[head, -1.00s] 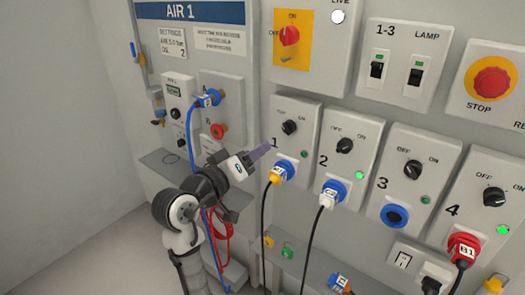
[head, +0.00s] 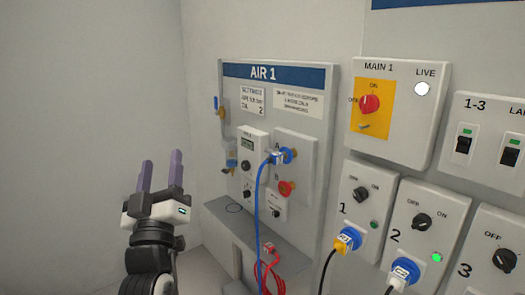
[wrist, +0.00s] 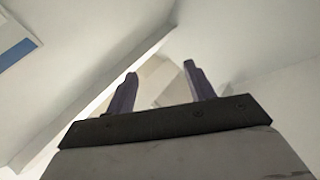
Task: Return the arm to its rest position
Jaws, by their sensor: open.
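My gripper (head: 160,172) is at the lower left in the head view, pointing up with its two purple-grey fingers apart and nothing between them. It stands clear in front of the bare wall, left of the AIR 1 panel (head: 290,72). In the wrist view my gripper (wrist: 158,85) shows the same two spread fingers against pale walls and ceiling. The arm below the wrist runs out of the bottom of the head view.
A blue hose (head: 257,220) hangs from the upper port of the AIR 1 panel. A red hose (head: 268,268) lies lower down by the grey ledge (head: 228,218). Switch boxes with a yellow plug (head: 347,240) and a white plug (head: 403,273) stand at right. The left side is free.

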